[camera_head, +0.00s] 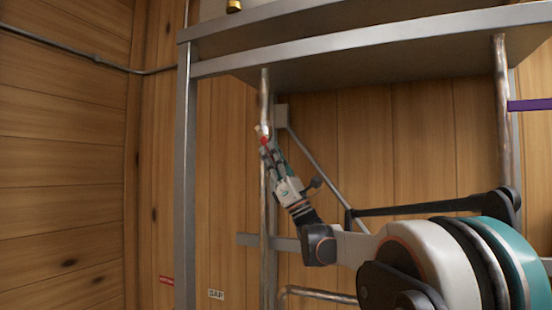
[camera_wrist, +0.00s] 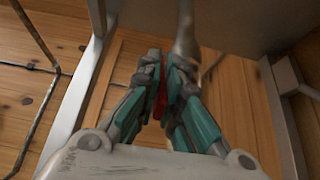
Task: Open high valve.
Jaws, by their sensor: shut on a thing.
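The high valve shows as a small red handle (camera_head: 265,141) on a vertical metal pipe (camera_head: 264,95), below the underside of the raised metal stand, in the head view. My gripper (camera_head: 267,148) reaches up to it from below right, its fingers shut on the handle. In the wrist view the red handle (camera_wrist: 161,98) lies between the two fingers of my gripper (camera_wrist: 166,68), and the pipe (camera_wrist: 186,35) runs up beyond the fingertips. The fingers hide much of the valve, so how far its handle is turned cannot be told.
A grey stand leg (camera_head: 186,180) rises left of the pipe, and the stand's shelf (camera_head: 360,85) hangs above. A diagonal brace (camera_head: 310,157) runs behind my gripper. A second pipe (camera_head: 503,120) and a purple bar (camera_head: 530,105) are at right.

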